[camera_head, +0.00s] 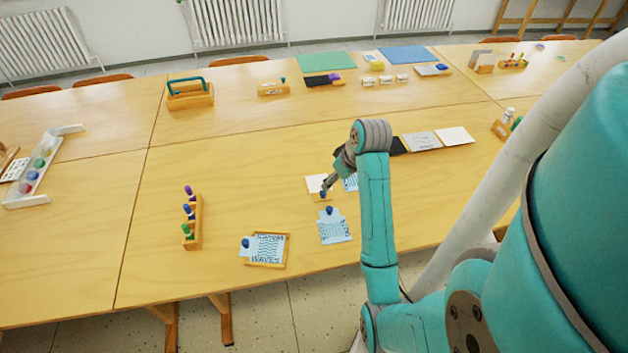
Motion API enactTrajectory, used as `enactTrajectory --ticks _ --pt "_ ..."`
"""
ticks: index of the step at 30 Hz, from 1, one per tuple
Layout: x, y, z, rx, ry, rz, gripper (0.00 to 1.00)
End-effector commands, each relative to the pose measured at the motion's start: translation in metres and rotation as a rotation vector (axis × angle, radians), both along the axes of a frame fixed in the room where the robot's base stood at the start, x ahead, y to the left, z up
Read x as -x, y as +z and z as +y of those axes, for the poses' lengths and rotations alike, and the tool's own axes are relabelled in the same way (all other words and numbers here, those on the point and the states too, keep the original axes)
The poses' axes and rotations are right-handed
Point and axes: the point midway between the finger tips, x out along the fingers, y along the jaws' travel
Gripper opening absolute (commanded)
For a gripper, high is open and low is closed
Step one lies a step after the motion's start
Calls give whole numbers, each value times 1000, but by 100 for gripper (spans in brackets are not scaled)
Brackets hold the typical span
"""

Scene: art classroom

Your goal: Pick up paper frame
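My gripper (327,187) is small and dark in the head view, pointing down over the middle of the near table. I cannot tell whether its fingers are apart. Just below it lies a wood-edged piece with white paper and a blue knob (315,182), partly hidden by the gripper; I cannot tell whether they touch. A wooden frame (288,250) around a blue-and-white sheet printed "WAVES" lies near the front edge, left of the gripper, with a blue knob at its left. I cannot tell for sure which of these is the paper frame.
A loose wavy-printed sheet (334,230) with a blue knob lies below the gripper. A wooden rack (196,222) of knobbed tools stands to the left. Black, grey and white cards (454,137) lie behind to the right. The table between rack and gripper is bare.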

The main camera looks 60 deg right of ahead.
Motion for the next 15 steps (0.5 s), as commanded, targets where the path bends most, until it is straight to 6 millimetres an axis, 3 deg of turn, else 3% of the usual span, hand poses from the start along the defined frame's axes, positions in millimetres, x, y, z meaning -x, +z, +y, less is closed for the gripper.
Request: enactTrajectory --ticks 9,15 --pt "-15 -41 -6 -3 1 3 74" --pt "-19 -52 -7 -2 0 1 74"
